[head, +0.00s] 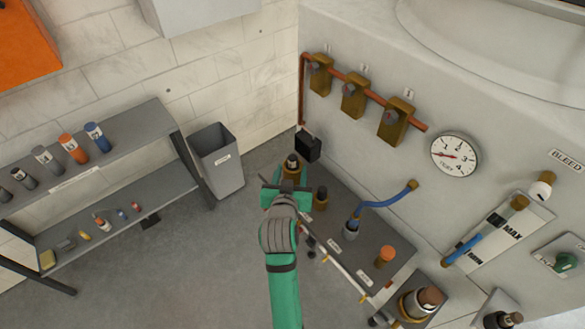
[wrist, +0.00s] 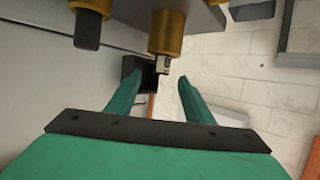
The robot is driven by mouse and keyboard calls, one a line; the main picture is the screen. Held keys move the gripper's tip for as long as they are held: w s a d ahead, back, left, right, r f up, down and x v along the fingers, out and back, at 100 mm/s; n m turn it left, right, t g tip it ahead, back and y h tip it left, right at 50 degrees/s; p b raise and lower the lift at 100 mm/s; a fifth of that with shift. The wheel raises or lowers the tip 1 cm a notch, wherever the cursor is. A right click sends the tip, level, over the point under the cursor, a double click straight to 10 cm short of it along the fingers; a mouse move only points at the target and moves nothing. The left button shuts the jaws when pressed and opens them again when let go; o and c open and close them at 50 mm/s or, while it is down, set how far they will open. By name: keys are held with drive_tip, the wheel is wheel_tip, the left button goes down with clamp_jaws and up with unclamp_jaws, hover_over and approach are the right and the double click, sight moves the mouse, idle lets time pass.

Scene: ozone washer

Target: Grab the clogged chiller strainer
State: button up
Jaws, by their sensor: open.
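My gripper (head: 287,184) is at the far left end of the grey bench, with green fingers spread apart and nothing held. A brass fitting with a dark top (head: 292,161) stands just beyond the fingers. A second brass fitting with a dark top (head: 321,198) stands to their right. In the wrist view, a brass cylinder with a small pale-marked tip (wrist: 166,35) lies just past the gap between my fingertips (wrist: 160,82), not clasped. Another brass piece with a dark end (wrist: 88,26) is left of it. No readable label shows which is the strainer.
A black box (head: 308,146) stands close behind the fittings. A blue hose (head: 385,201) and an orange-capped fitting (head: 385,256) are farther right. Brass valves on a copper pipe (head: 354,95) line the wall.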

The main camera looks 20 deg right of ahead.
sight(292, 162)
drive_tip(key=shift+x, duration=1)
drive_tip(key=x, duration=0.4)
drive_tip(key=shift+w+a+f, duration=0.1)
drive_tip(key=shift+w, duration=0.1)
clamp_jaws()
